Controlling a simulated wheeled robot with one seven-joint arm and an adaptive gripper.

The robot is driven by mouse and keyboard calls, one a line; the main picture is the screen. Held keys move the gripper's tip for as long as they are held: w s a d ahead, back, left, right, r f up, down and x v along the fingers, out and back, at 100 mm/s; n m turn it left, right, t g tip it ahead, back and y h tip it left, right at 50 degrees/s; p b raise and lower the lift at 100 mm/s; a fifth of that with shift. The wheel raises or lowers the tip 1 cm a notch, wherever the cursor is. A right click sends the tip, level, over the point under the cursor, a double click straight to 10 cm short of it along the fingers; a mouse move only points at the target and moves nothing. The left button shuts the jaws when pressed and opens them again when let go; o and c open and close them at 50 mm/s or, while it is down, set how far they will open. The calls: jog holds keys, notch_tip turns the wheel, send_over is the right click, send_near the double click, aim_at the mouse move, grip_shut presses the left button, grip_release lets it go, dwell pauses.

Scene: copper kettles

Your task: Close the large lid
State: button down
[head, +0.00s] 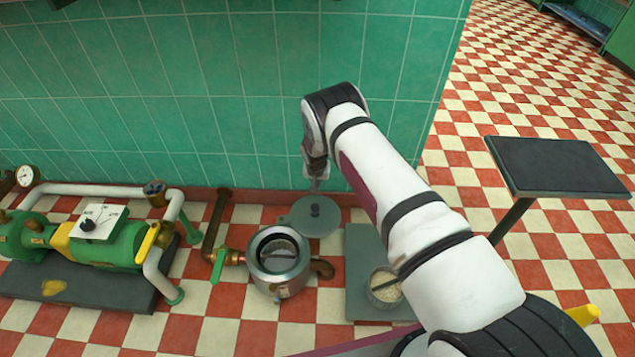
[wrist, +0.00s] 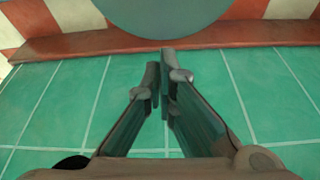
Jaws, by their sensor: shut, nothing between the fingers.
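The large lid (head: 325,226) is a grey round disc with a dark knob, behind and to the right of the metal pot (head: 279,288). The pot's round mouth is uncovered and shows a dark inside. I cannot tell how the lid is joined to the pot. My gripper (head: 316,188) points down just above the lid's far edge, near the green wall. In the wrist view the shut, empty fingertips (wrist: 162,68) lie just below the grey disc of the lid (wrist: 165,14). I cannot tell whether they touch it.
A brown pipe with a green-handled valve (head: 218,266) joins the pot's left side. A green pump machine (head: 105,250) stands at left. A grey plate (head: 362,258) with a bowl (head: 384,288) lies at right, partly behind my arm. The tiled wall (head: 230,100) is close behind.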

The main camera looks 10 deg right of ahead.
jog(key=b, duration=0.2)
send_over(318, 199)
notch_tip(318, 199, down, 4)
jog(key=shift+d+f, duration=0.1)
jog(key=shift+f, duration=0.05)
jog(key=shift+s+a+r, duration=0.25)
jog(key=shift+s+a, duration=0.05)
jog(key=shift+s, duration=0.3)
jog(key=shift+s+a, duration=0.2)
jog(key=shift+s, duration=0.4)
jog(key=shift+s+a, duration=0.15)
jog(key=shift+s, duration=0.45)
jog(key=shift+s, duration=0.15)
